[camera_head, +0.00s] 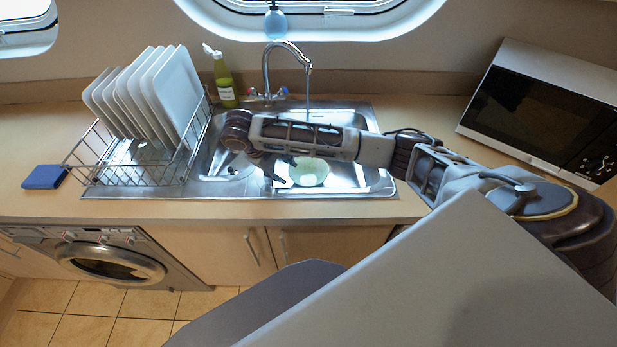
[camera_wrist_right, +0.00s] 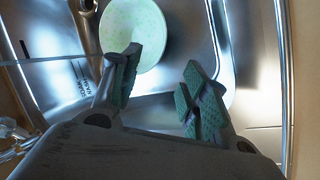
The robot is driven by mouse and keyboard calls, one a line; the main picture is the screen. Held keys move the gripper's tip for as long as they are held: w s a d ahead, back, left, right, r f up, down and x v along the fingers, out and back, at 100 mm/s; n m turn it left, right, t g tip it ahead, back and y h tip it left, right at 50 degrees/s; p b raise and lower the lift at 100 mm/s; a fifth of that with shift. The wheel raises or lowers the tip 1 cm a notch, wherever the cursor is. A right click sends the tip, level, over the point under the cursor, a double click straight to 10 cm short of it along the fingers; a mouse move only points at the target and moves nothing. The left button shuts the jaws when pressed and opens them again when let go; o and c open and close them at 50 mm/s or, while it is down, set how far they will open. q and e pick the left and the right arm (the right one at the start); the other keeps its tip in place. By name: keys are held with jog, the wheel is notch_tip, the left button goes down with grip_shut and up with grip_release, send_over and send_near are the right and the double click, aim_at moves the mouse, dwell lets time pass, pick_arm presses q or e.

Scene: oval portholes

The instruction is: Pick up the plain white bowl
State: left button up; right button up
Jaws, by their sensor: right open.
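A round bowl (camera_head: 308,173) sits in the sink basin, partly behind my right arm. It looks pale green rather than plain white. In the right wrist view the bowl (camera_wrist_right: 135,28) shows a pale green inside with faint speckles, cut by the top edge. My right gripper (camera_head: 277,170) is over the sink at the bowl's left side in the head view. In the right wrist view the right gripper (camera_wrist_right: 163,72) is open with nothing between its fingers. Its left fingertip overlaps the bowl's near edge; I cannot tell whether they touch. My left gripper is not in view.
The metal sink (camera_head: 374,180) has raised walls and a tall faucet (camera_head: 268,65) behind. A rack (camera_head: 150,172) of several white plates stands left. A green bottle (camera_head: 225,85), blue sponge (camera_head: 45,177) and microwave (camera_head: 540,110) are on the counter (camera_head: 420,110).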

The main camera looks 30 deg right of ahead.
aim_at(297, 182)
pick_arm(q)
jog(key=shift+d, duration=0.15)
pick_arm(e)
jog(key=b+x, duration=0.1)
jog(key=x, duration=0.7)
jog(key=shift+b, duration=0.35)
jog(key=shift+d+f, duration=0.15)
jog(key=shift+f, duration=0.1)
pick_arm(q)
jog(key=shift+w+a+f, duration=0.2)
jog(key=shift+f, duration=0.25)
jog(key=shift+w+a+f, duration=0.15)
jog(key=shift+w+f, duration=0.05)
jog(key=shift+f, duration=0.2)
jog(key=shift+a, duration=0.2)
